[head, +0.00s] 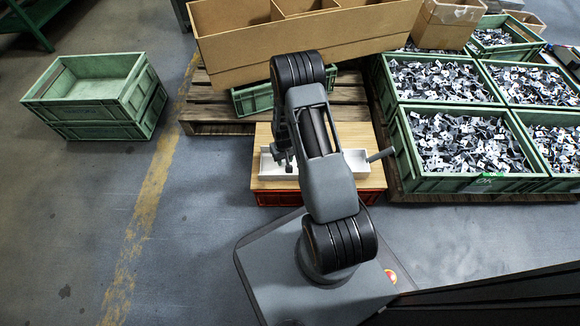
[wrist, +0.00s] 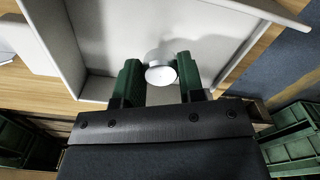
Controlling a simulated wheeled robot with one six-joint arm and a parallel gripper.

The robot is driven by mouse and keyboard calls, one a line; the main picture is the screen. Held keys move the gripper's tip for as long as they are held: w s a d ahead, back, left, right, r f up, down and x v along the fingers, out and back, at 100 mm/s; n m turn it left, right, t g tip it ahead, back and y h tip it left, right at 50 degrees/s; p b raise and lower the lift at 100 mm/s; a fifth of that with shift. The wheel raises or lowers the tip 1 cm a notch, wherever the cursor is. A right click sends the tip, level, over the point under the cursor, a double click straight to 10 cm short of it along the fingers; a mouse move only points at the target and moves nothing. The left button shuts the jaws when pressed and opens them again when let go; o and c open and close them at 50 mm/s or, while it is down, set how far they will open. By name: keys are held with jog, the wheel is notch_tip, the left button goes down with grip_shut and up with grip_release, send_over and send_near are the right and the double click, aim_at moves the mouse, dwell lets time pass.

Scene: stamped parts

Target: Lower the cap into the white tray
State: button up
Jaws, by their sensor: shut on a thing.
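In the wrist view my gripper (wrist: 158,62) has two green fingers closed around a small white round cap (wrist: 160,72). The cap sits between the fingertips, over the bare inside of the white tray (wrist: 115,30). I cannot tell whether the cap touches the tray floor. In the head view the white tray (head: 267,167) lies on a wooden-topped stand, partly hidden by my arm. My gripper (head: 284,158) is at the tray there, and the cap is not visible in that view.
The wooden top (head: 275,184) rests on a red crate (head: 272,199). A long cardboard box (head: 300,40) stands behind it. Green crates of metal parts (head: 465,145) fill the right. Stacked green crates (head: 95,95) stand left, with clear floor between.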

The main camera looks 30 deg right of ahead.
jog(key=shift+f+b, duration=0.4)
jog(key=shift+f, duration=0.95)
dwell(0.4)
jog(key=o, duration=1)
jog(key=shift+r, duration=0.1)
notch_tip(320, 180, up, 14)
jog(key=p, duration=0.6)
jog(key=shift+s, duration=0.1)
